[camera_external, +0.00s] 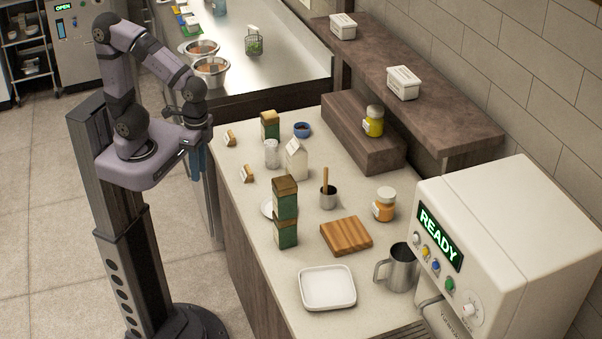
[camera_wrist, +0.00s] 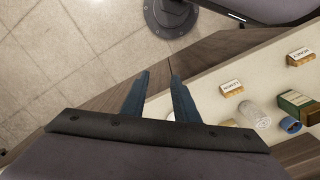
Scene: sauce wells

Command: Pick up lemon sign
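The lemon sign is a small tan wooden block with a white lettered face, lying on the counter near its left edge in the external view (camera_external: 248,174). In the wrist view it shows right of my fingers (camera_wrist: 232,88), its label reading LEMON upside down. A similar block, the honey sign (camera_external: 230,138), sits farther along the same edge and shows at the upper right of the wrist view (camera_wrist: 299,57). My gripper (camera_wrist: 159,77) points down with its two teal fingers apart and nothing between them. In the external view my gripper (camera_external: 198,165) hangs beside the counter's left edge.
A clear glass (camera_external: 271,153), a white carton (camera_external: 297,161) and a green box (camera_external: 269,125) stand near the signs. Stacked green boxes (camera_external: 286,222) stand nearer the camera. The counter strip left of the lemon sign in the wrist view is clear.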

